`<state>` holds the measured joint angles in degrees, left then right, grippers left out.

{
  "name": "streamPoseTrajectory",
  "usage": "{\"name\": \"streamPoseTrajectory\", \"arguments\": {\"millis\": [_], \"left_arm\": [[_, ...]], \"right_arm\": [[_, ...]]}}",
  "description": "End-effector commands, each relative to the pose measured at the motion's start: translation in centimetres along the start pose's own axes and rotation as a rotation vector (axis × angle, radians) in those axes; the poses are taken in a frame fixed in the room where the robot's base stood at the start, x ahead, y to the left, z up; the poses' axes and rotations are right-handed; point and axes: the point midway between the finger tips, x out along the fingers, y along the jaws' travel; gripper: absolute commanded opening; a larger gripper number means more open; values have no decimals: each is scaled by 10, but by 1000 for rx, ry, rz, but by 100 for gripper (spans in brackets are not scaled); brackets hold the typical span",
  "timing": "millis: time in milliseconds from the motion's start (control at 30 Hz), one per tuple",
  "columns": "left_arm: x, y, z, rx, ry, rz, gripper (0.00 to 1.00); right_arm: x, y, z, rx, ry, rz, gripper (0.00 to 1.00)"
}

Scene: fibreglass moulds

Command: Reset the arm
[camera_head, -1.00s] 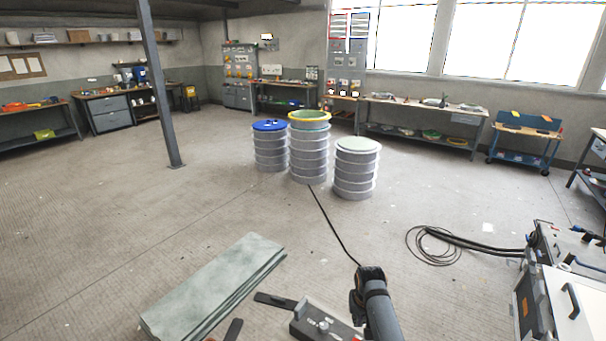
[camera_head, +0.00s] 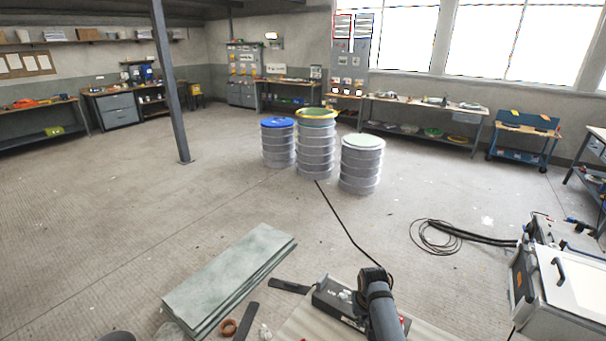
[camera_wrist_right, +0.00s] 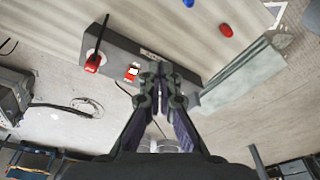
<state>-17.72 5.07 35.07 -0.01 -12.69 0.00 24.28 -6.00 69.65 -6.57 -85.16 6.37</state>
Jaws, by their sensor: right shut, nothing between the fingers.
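My right arm (camera_head: 384,312) comes up from the bottom edge, right of centre, in the head view. Its dark end lies beside a grey box-like part with small red and white marks; the fingers cannot be made out clearly there. In the right wrist view my right gripper (camera_wrist_right: 160,76) is shut and empty, its two dark fingers together at the centre. The fingertips overlap the long grey box (camera_wrist_right: 125,50) in the picture; whether they touch it I cannot tell. My left gripper is not in view.
A stack of grey-green sheets (camera_head: 228,275) lies left of the arm. Three ribbed drums (camera_head: 316,155) stand ahead. A coiled black hose (camera_head: 440,238) lies at the right, near a white-topped unit (camera_head: 575,285). A post (camera_head: 170,90) stands left. Open floor lies between.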

Motion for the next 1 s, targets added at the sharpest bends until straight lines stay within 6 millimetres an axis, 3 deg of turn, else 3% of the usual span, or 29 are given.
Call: {"name": "streamPoseTrajectory", "arguments": {"millis": [200,467,733,1000], "left_arm": [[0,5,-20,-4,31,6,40],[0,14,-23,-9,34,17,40],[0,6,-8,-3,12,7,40],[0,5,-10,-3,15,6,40]], "right_arm": [[3,19,27,8,18,9,0],[-4,50,79,3,51,30,0],[-37,77,149,-40,97,56,0],[-83,86,204,-104,139,66,0]]}}
